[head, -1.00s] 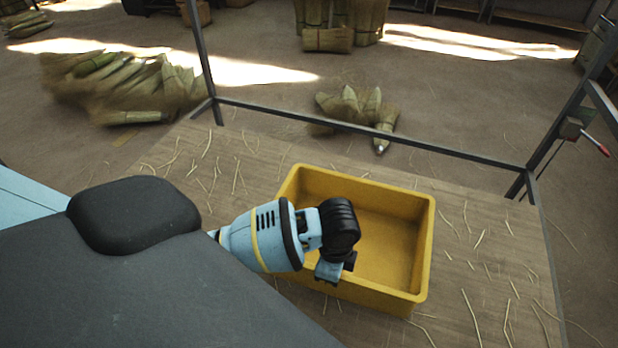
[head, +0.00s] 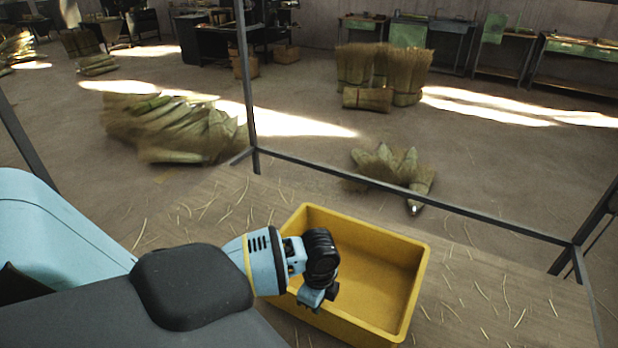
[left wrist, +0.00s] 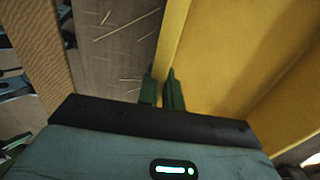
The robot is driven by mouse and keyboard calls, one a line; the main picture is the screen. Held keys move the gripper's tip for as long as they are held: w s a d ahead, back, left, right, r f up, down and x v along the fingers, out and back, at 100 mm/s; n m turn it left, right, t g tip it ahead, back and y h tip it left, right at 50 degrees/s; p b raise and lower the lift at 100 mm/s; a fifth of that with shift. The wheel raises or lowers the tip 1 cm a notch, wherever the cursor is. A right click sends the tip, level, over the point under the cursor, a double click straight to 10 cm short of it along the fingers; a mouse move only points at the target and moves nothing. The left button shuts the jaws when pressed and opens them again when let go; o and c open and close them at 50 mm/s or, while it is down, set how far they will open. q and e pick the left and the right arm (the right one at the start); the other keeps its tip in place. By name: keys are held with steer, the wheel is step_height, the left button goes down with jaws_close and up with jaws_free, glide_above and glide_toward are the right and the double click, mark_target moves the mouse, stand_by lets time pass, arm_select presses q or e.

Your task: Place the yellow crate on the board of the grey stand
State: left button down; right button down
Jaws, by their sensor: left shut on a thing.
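The yellow crate (head: 385,278) is open-topped, empty and roughly level in the head view, over a straw-littered wooden top. My left gripper (head: 318,298) is shut on its near left wall. In the left wrist view the fingers (left wrist: 163,90) pinch the rim of the yellow wall (left wrist: 215,60). I cannot tell whether the crate's bottom touches the wooden top. My right gripper is not in view.
The wooden top (head: 485,290) has grey metal posts and a rail (head: 410,190) along its far edge, just beyond the crate. Straw bundles (head: 175,130) and another bundle (head: 395,172) lie on the floor behind. Workbenches stand along the back wall.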

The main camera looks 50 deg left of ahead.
arm_select(q)
steer(key=shift+w+a, duration=0.15)
steer(key=shift+a, duration=0.8)
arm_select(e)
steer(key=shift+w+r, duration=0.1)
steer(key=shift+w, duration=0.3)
arm_select(q)
steer(key=f, duration=0.1)
steer(key=a+f, duration=0.1)
steer(key=shift+a+f, duration=0.15)
steer(key=shift+f, duration=0.65)
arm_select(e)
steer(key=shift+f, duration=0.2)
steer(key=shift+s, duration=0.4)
